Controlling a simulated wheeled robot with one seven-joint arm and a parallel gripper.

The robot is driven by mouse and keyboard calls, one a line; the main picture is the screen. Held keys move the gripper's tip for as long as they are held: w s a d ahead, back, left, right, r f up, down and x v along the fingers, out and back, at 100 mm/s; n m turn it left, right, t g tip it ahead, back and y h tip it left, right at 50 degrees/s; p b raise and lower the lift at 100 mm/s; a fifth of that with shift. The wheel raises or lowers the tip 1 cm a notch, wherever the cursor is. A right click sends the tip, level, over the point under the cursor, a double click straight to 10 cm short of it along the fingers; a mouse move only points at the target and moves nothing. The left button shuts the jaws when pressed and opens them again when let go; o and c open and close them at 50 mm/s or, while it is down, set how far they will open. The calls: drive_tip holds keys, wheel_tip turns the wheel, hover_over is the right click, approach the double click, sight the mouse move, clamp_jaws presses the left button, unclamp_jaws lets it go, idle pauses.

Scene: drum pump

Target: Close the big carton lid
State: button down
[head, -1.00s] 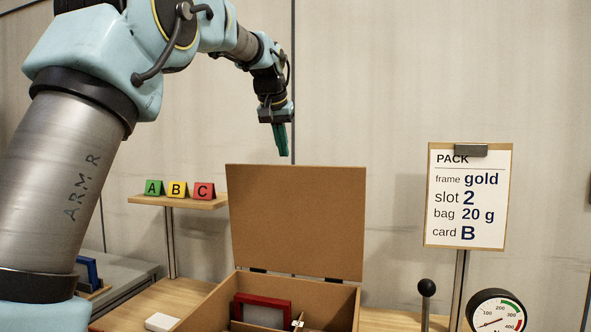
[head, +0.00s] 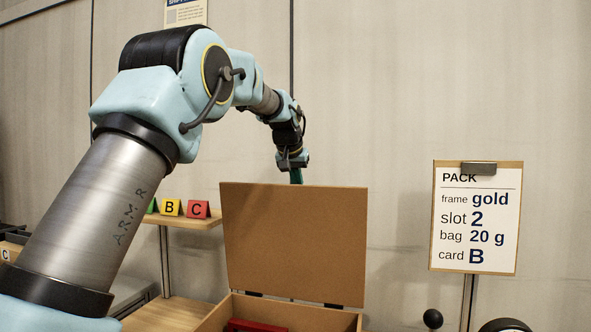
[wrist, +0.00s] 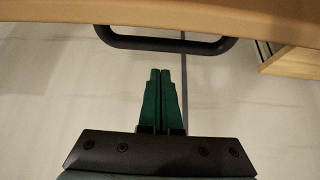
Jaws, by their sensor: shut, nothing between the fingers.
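The big carton (head: 290,313) is brown and stands at the bottom of the head view. Its lid (head: 293,243) stands up open, roughly vertical, hinged along the back edge. Part of a red frame (head: 255,325) shows inside the carton. My gripper (head: 296,178) is behind the lid's top edge in the head view, and its fingertips are partly hidden by the lid. In the wrist view its green fingers (wrist: 160,75) are together and empty. They point toward a dark bar-shaped handle (wrist: 165,44) below a tan panel edge (wrist: 160,14).
A small shelf (head: 185,221) with lettered cards stands left of the lid, partly behind my arm. A clipboard sign (head: 477,217) stands on a post at the right. A black knob (head: 433,318) is at the lower right.

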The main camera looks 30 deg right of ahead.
sight(294, 188)
drive_tip(key=shift+s+a+r, duration=0.15)
drive_tip(key=shift+s+a, duration=1.25)
drive_tip(key=shift+s, duration=0.05)
